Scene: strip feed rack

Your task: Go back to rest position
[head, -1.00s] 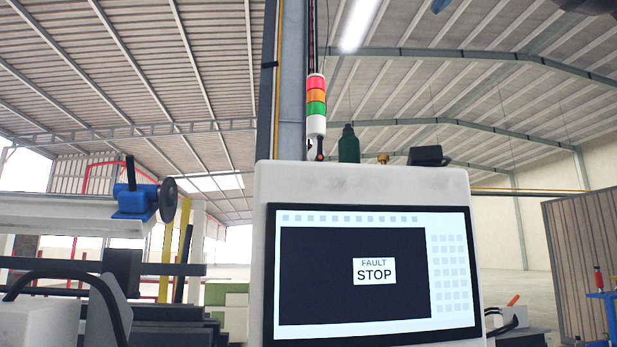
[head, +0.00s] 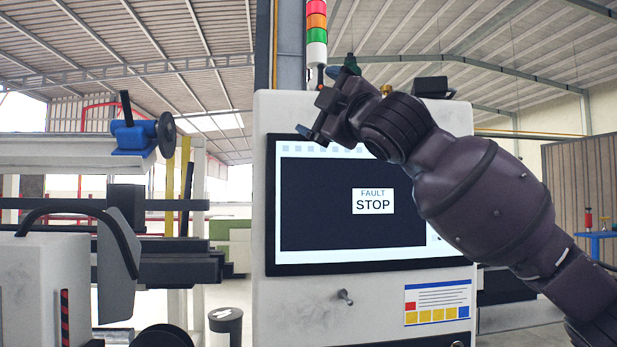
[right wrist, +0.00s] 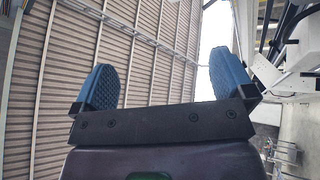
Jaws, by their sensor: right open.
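My right arm reaches in from the lower right of the head view. Its right gripper (head: 318,112) is raised in front of the machine's screen and points to the left. In the right wrist view the two blue ribbed fingers of the right gripper (right wrist: 161,88) stand wide apart with nothing between them. My left gripper is not in the head view.
A white machine cabinet (head: 300,304) with a screen (head: 325,215) reading "FAULT STOP" stands behind my right arm. A signal tower (head: 316,35) rises above it. A rail with a blue clamp (head: 132,137) is at left. A dark-topped post (head: 225,320) stands low between them.

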